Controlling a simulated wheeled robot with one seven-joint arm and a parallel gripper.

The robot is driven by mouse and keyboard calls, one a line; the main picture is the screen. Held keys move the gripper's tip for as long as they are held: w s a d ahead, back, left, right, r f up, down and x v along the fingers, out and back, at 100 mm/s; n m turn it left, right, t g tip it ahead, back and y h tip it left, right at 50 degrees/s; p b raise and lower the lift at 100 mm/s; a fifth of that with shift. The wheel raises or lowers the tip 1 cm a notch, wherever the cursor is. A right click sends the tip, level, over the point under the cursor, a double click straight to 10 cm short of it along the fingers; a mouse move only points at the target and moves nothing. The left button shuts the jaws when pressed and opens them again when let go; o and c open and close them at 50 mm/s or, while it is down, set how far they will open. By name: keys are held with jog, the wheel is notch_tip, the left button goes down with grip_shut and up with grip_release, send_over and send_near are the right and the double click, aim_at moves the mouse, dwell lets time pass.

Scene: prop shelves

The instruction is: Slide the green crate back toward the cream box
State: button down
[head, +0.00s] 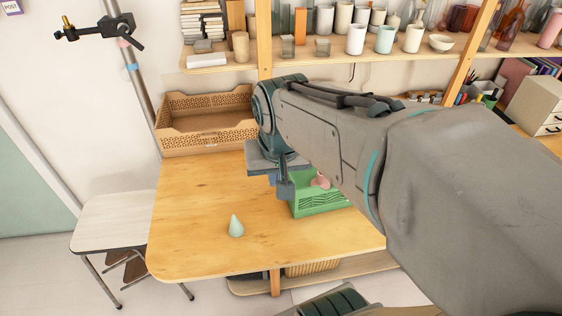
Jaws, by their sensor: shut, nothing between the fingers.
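The green crate (318,204) stands on the wooden table under my forearm. Its slotted front shows, but my arm hides much of its back and right side. A pinkish thing shows inside it. My gripper (284,190) points down at the crate's left end, shut and empty; I cannot tell whether it touches the crate. A cream box with drawers (534,106) stands at the far right. No other cream box shows, though my arm covers part of the table.
A pale green cone (236,226) stands on the table (190,235) left of the crate. A tan perforated crate (207,137) sits at the back left. Shelves with cups and vases (355,40) rise behind. A white stool (112,220) stands left. The table's front left is clear.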

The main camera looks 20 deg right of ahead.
jog(key=w+d+f+m+g+b, duration=0.1)
jog(key=w+d+f+m, duration=0.25)
jog(key=w, duration=0.25)
jog(key=w+d+f+m+g+b, duration=0.1)
jog(key=w+d+f+m, duration=0.1)
jog(key=w+d+m, duration=0.35)
jog(key=w+d+f+m+g+b, duration=0.1)
jog(key=w+d+f+m+b, duration=0.1)
jog(key=w+d+f+m, duration=0.65)
jog(key=f, duration=0.4)
jog(key=w+f+n+p, duration=0.1)
jog(key=f, duration=0.3)
jog(key=w+f+n, duration=0.1)
jog(key=f, duration=0.4)
jog(key=shift+d+y, duration=0.3)
jog(key=shift+d, duration=0.1)
jog(key=a, duration=0.1)
jog(key=a+p, duration=0.1)
jog(key=a, duration=0.1)
jog(key=shift+w+f+p, duration=0.1)
jog(key=shift+f+p, duration=0.2)
jog(key=shift+f, duration=0.05)
jog(key=shift+a, duration=0.5)
jog(key=shift+f, duration=0.1)
